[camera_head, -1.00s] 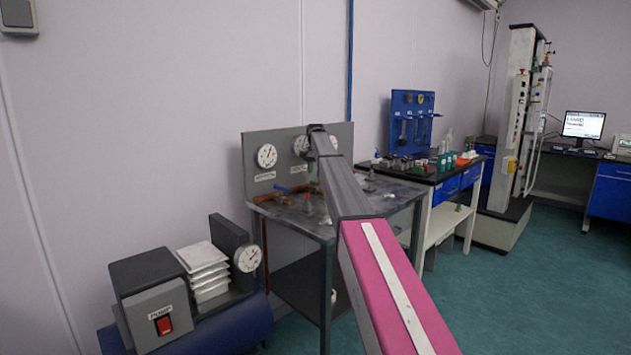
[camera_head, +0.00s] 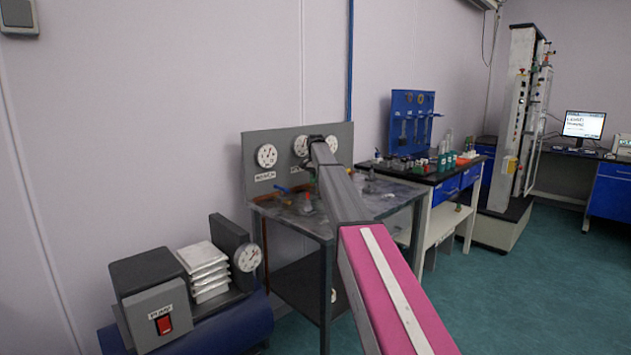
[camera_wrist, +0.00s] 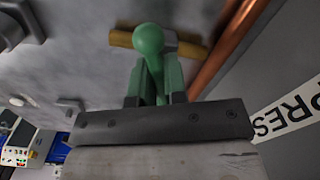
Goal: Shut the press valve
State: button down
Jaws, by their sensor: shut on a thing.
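In the wrist view, the press valve shows a green handle (camera_wrist: 149,40) with a rounded end, over a brass-coloured body (camera_wrist: 122,40). My gripper (camera_wrist: 155,78) is shut on this green handle, one finger on each side of it. The lower part of the handle is hidden between the fingers and behind the gripper's dark front. In the head view, my arm reaches over the grey bench (camera_head: 352,209), and the gripper itself is hard to make out.
A copper pipe (camera_wrist: 228,45) runs beside the valve, next to a panel label reading "PRES" (camera_wrist: 285,115). A gauge panel (camera_head: 257,139) stands at the bench's back. A blue valve handle (camera_head: 282,189) is left of my arm. A pump unit (camera_head: 160,310) stands front left.

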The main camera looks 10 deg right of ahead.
jog(key=shift+m, duration=2.3)
jog(key=c, duration=1.2)
grip_release()
jog(key=shift+o, duration=0.2)
notch_tip(320, 180, up, 11)
jog(key=shift+f, duration=0.1)
